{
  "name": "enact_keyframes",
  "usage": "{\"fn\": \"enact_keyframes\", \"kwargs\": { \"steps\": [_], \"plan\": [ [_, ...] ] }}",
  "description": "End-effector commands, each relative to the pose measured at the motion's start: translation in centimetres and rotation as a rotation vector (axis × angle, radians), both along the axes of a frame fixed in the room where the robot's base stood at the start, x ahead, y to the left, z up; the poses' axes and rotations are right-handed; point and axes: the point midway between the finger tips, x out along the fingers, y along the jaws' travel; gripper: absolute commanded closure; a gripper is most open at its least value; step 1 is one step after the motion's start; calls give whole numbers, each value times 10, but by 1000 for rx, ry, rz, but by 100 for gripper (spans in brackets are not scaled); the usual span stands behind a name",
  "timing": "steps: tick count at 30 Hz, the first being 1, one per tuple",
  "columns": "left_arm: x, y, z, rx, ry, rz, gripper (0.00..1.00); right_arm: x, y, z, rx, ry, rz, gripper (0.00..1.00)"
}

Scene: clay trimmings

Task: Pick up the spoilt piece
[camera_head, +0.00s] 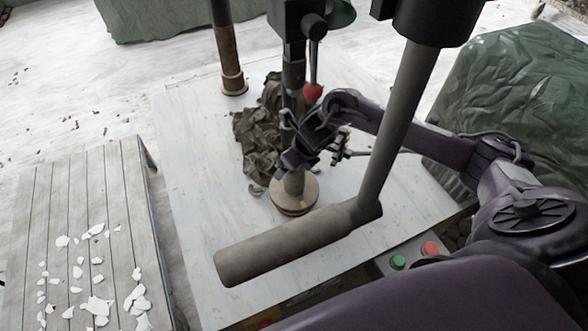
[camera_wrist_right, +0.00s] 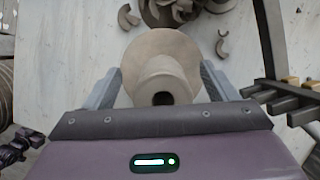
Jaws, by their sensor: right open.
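A grey-brown clay piece (camera_wrist_right: 165,62), with a wide flare and a narrower hollow neck, is in the right wrist view. It stands over a round disc, and in the head view its lower part shows on the disc (camera_head: 292,208). I take it to be the spoilt piece, though no damage shows. My right gripper (camera_wrist_right: 160,80) is open, with one finger on each side of the piece. Whether the fingers touch it, I cannot tell. In the head view my right gripper (camera_head: 294,168) comes down over the disc and partly hides the piece. My left gripper is not in view.
Dark clay trimmings (camera_head: 258,138) lie behind the disc on the white table (camera_head: 200,190). A machine post with a red-knobbed lever (camera_head: 312,92) stands close to my gripper. A thick grey-brown bar (camera_head: 285,247) crosses in front. White shards lie on the slatted bench (camera_head: 60,215).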

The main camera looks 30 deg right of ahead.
Motion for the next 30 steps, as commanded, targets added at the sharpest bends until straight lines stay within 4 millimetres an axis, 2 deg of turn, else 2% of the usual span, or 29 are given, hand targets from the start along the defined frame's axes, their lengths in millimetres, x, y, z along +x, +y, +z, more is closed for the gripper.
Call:
{"fn": "enact_keyframes", "kwargs": {
  "steps": [4, 9, 11, 24, 25, 30],
  "plan": [
    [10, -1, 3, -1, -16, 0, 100, 2, 1, -8, -2, 1, 1, 21],
    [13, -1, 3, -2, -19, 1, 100, 2, 1, -8, -2, 0, 1, 21],
    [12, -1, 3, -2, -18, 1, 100, 2, 1, -8, -2, 0, 1, 27],
    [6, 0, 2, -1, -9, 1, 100, 2, 1, -8, -1, 0, 1, 85],
    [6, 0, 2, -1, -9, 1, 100, 2, 1, -8, -1, 0, 1, 88],
    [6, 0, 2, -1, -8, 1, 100, 4, 1, -6, 0, -3, 1, 88]
  ]
}}
